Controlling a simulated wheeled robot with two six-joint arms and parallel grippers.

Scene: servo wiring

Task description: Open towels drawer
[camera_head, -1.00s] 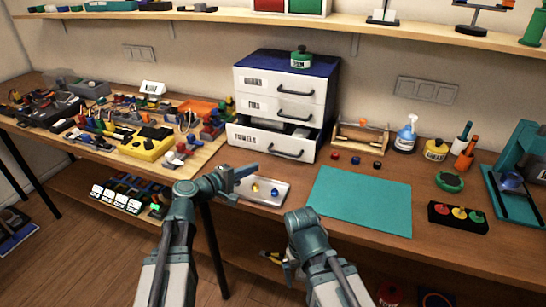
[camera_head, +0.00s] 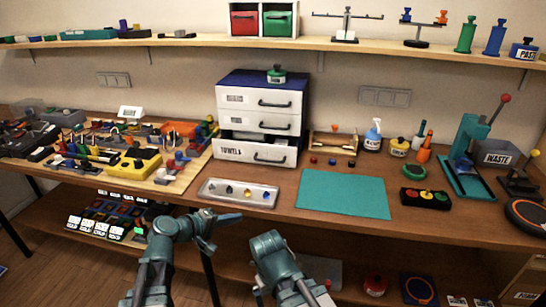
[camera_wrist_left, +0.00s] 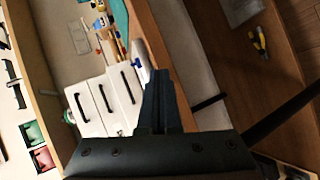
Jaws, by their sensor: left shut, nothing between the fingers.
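The white drawer cabinet (camera_head: 223,118) with a blue top stands against the wall at the back of the table. Its bottom drawer, labelled TOWELS (camera_head: 240,152), is pulled out partway, showing a dark gap above its front; the two drawers above are closed. The towels drawer also shows in the left wrist view (camera_wrist_left: 122,100), turned sideways, with a dark bar handle. My left gripper (camera_head: 232,217) is shut and empty, in front of the table and apart from the handle. Its closed fingers show in the left wrist view (camera_wrist_left: 158,85). My right arm is bent low; its fingertips cannot be made out.
A metal tray (camera_head: 207,190) with small coloured pieces lies in front of the drawer. A teal mat (camera_head: 343,195) lies to its right. A crowded wooden board (camera_head: 90,172) fills the left. A green-lidded jar (camera_head: 276,75) stands on the cabinet.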

